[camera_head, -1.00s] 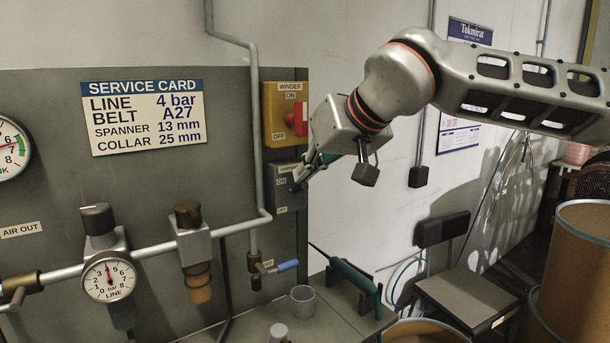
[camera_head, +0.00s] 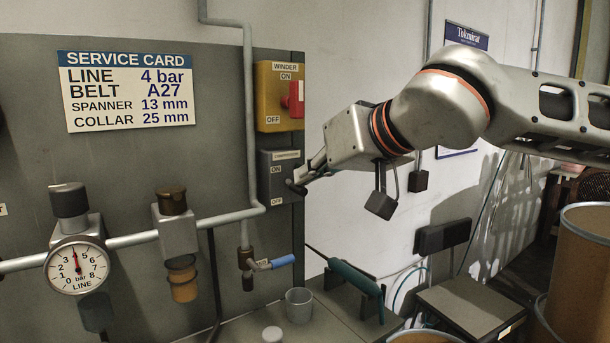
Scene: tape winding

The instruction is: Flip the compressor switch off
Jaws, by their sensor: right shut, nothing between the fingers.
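The compressor switch (camera_head: 268,187) is a grey box low on the right edge of the grey panel, with an ON label above and an OFF label below. My right gripper (camera_head: 296,186) reaches in from the right. It is shut and empty, its fingertips at the right side of the box, at a height between ON and OFF. The fingers cover the place where a lever would show, so I cannot tell the lever's position or whether they touch it. My left gripper is not in view.
Just above is the yellow winder switch (camera_head: 268,98) with a red handle. A grey pipe (camera_head: 250,100) runs down left of both boxes. Below are a blue-handled valve (camera_head: 282,261), a grey cup (camera_head: 299,305) and a green tool (camera_head: 350,277) on a stand.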

